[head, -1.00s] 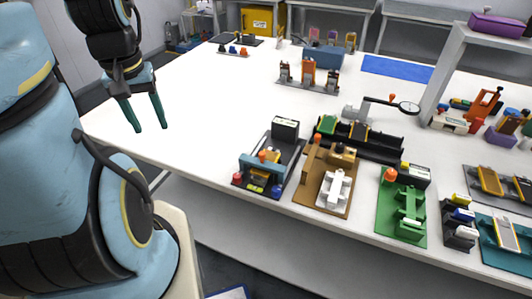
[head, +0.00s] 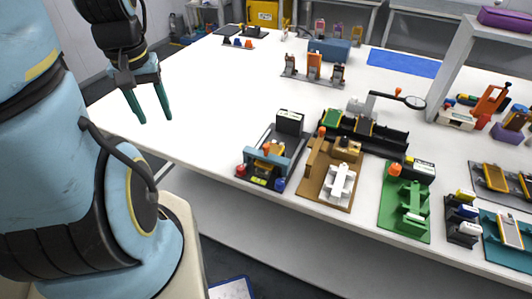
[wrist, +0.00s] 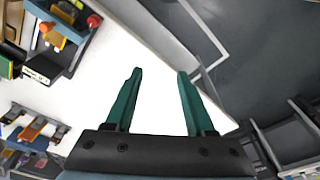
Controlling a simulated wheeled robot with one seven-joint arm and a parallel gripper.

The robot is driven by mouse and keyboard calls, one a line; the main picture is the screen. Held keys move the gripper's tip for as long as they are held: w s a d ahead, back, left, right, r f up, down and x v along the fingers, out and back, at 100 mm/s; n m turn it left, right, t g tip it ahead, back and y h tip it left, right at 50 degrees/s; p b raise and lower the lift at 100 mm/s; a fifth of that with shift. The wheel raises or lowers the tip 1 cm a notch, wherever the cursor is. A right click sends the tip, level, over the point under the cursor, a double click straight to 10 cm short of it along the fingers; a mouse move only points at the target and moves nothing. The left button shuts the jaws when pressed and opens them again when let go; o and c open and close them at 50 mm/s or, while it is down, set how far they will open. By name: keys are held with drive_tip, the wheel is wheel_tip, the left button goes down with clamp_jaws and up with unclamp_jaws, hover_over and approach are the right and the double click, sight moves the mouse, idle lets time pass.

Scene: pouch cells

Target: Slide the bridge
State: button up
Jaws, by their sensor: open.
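A light blue bridge (head: 266,166) stands across a dark base plate (head: 284,163) near the table's front edge, left of the other fixtures. An orange knob (head: 267,148) rises at it, with red and blue knobs low at the sides. In the wrist view the blue bridge (wrist: 78,50) shows at the upper left. My gripper (head: 155,121) is open and empty, its green fingers pointing down at the table's left side, well left of the bridge. The wrist view also shows the open gripper (wrist: 160,72) with nothing between its fingers.
A black box (head: 290,121) stands at the back of the same base. A brown fixture (head: 316,186) is close on its right, then a green fixture (head: 391,211). A long black rail fixture (head: 385,138) lies behind. The white tabletop (head: 205,110) at left is clear.

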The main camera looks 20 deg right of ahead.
drive_tip(key=m+g+b, duration=0.2)
drive_tip(key=m+b, duration=0.8)
drive_tip(key=b, duration=0.3)
approach(266, 146)
wheel_tip(266, 146, down, 8)
drive_tip(key=shift+s+d+f, duration=0.15)
drive_tip(key=shift+c, duration=0.3)
clamp_jaws()
